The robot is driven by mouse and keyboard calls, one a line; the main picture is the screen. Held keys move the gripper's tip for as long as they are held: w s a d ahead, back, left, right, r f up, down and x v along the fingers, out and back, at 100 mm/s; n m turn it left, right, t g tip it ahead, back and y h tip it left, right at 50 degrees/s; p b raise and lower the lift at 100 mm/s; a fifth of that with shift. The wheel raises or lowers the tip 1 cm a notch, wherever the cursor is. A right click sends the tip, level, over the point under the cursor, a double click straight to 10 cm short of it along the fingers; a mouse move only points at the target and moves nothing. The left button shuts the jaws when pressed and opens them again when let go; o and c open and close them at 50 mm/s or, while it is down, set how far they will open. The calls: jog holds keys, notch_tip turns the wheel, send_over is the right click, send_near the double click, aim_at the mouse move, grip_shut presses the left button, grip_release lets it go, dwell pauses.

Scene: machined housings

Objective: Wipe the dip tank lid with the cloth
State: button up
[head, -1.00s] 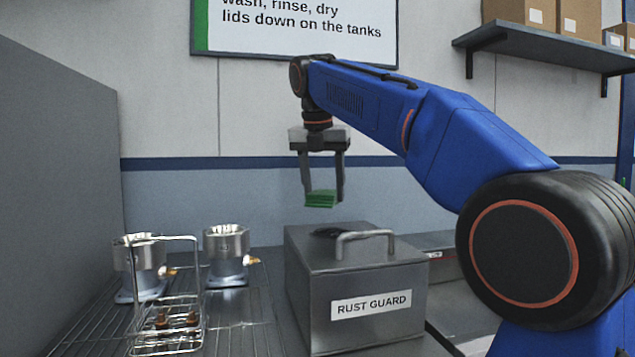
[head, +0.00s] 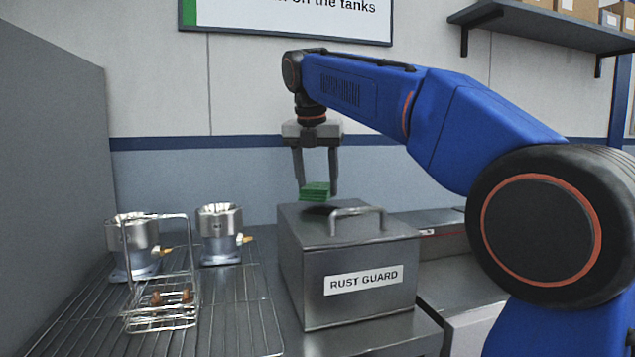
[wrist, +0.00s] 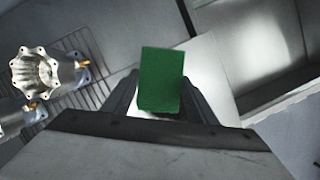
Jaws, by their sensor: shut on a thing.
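My gripper (head: 316,188) points down and is shut on a folded green cloth (head: 314,191). The cloth also shows as a green rectangle between the fingers in the wrist view (wrist: 161,79). The dip tank is a grey metal box with a "RUST GUARD" label (head: 363,280). Its lid (head: 300,226) is flat, with a bar handle (head: 357,213) on top. The cloth is over the back left part of the lid, left of the handle. It looks just above the lid, but I cannot tell whether they touch.
Two metal housings (head: 133,240) (head: 219,232) stand on a wire rack (head: 240,300) to the left. A wire basket (head: 161,315) with small brown parts is in front of them. A grey panel (head: 50,180) borders the left. A wall shelf (head: 545,18) holds boxes at upper right.

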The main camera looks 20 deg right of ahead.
aim_at(322, 189)
jog(key=shift+f, duration=1)
dwell(0.4)
jog(key=shift+s, duration=0.1)
jog(key=shift+s, duration=1.9)
jog(key=shift+s+f, duration=0.15)
jog(key=shift+s, duration=3.9)
jog(key=shift+r, duration=0.2)
jog(key=shift+w, duration=0.1)
